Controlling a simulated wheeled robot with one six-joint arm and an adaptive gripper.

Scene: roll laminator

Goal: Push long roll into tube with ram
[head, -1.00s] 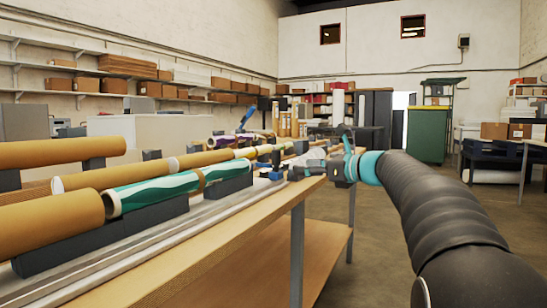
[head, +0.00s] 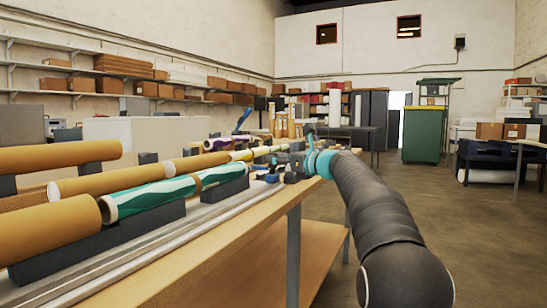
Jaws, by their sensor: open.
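A long green and white roll (head: 155,196) lies on dark cradles along the bench, its near end at the mouth of a brown cardboard tube (head: 50,231). I cannot tell how far it sits inside. Another green and white length (head: 222,173) continues the line beyond it. My gripper (head: 284,166) is at the far end of this line, by the bench's right edge, small and partly hidden by my own wrist. It is open. Grey and blue parts are close to it; I cannot pick out the ram for certain or tell whether my gripper touches it.
A pale metal rail (head: 120,268) runs along the bench (head: 190,263) in front of the cradles. More brown tubes (head: 120,180) lie behind, parallel to the line. Open floor (head: 465,245) is on the right, with a green bin (head: 423,135) farther back.

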